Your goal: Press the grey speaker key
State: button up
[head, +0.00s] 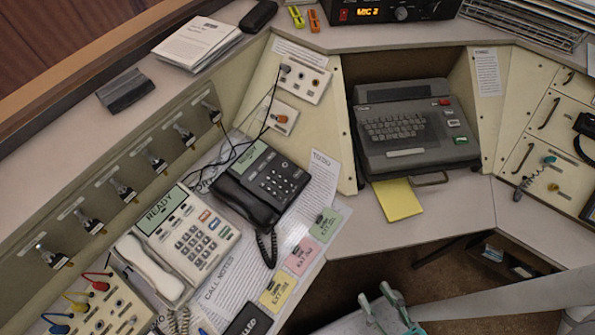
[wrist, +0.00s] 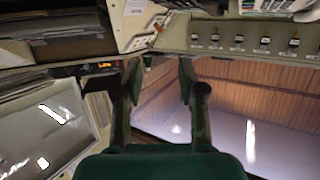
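A cream desk phone (head: 180,240) with a green screen reading READY sits on the left desk, its handset on its left side. My gripper (head: 377,296) is at the bottom, right of and apart from both phones. In the wrist view my gripper (wrist: 160,78) has its fingers apart with nothing between them.
A grey keyboard terminal (head: 415,130) sits in the middle recess, with a yellow sheet (head: 399,200) below it. Coloured cards (head: 300,255) lie right of the phones. A row of hook switches (head: 122,190) runs along the left panel.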

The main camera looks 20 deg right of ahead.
grip_shut()
jog(key=shift+s, duration=0.1)
dwell(1.1)
